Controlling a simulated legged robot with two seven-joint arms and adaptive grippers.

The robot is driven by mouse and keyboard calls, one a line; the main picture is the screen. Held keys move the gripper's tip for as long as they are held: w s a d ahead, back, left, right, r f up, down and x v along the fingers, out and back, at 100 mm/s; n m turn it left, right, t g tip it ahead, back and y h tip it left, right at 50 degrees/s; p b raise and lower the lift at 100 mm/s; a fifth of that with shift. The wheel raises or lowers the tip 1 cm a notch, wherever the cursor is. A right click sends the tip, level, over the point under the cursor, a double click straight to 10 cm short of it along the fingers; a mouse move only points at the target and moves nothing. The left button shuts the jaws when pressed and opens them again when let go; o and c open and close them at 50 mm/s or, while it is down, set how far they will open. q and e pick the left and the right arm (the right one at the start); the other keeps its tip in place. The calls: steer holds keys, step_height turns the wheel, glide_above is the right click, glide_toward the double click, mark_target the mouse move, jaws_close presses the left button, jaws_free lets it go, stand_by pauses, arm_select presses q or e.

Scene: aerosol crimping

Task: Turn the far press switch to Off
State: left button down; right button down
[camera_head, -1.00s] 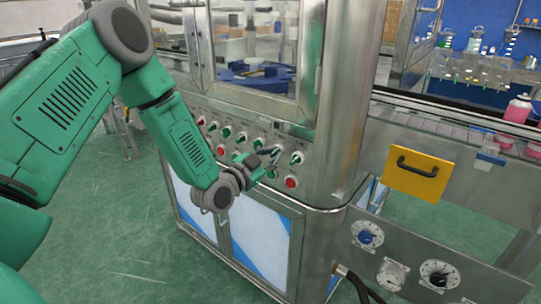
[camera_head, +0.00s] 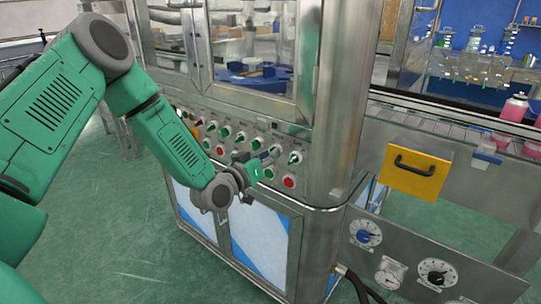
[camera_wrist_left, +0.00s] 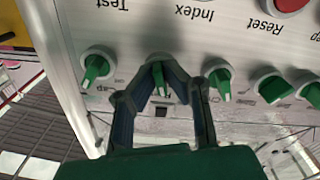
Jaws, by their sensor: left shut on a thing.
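The knob points roughly along the fingers. The label under it is mostly hidden by the fingers, so I cannot read it. Another green knob (camera_wrist_left: 95,69) is on one side and a green knob (camera_wrist_left: 220,82) on the other. My right gripper is not in view.
More green knobs (camera_head: 295,157) and red buttons (camera_head: 289,181) sit close around the gripper on the same panel. A yellow drawer front (camera_head: 417,172) with a black handle and a dial panel (camera_head: 405,262) are to the right. Open green floor lies at the left.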

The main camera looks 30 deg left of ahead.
arm_select(q)
steer(key=shift+f+n, duration=0.25)
steer(key=shift+n, duration=0.75)
steer(key=c, duration=1.7)
jaws_free()
steer(key=shift+w+a, duration=0.1)
steer(key=s, duration=0.8)
steer(key=s+a, duration=0.1)
steer(key=s, duration=0.3)
